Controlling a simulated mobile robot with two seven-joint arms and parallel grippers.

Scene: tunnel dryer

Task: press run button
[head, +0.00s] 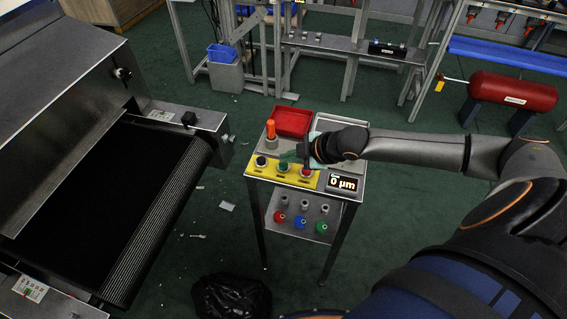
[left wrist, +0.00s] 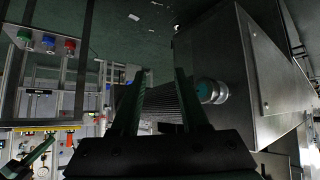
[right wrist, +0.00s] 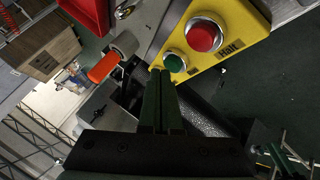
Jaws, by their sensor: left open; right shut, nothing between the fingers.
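A yellow button panel (head: 266,167) lies on top of a small stand. Its green button (right wrist: 174,62) and red button (right wrist: 203,36), with "Halt" printed beside the red one, show in the right wrist view. The green button's label is not readable. The red button also shows in the head view (head: 306,173). My right gripper (right wrist: 160,74) is shut and empty, its fingertips close to the green button; I cannot tell whether they touch it. In the head view the right gripper (head: 291,156) is over the panel. My left gripper (left wrist: 156,76) is open and empty, away from the panel.
An orange-topped post (head: 271,130) and a red tray (head: 292,122) stand behind the panel, with a display (head: 343,183) to its right. The dryer's dark belt (head: 100,200) is at left. A black bag (head: 231,297) lies on the floor in front of the stand.

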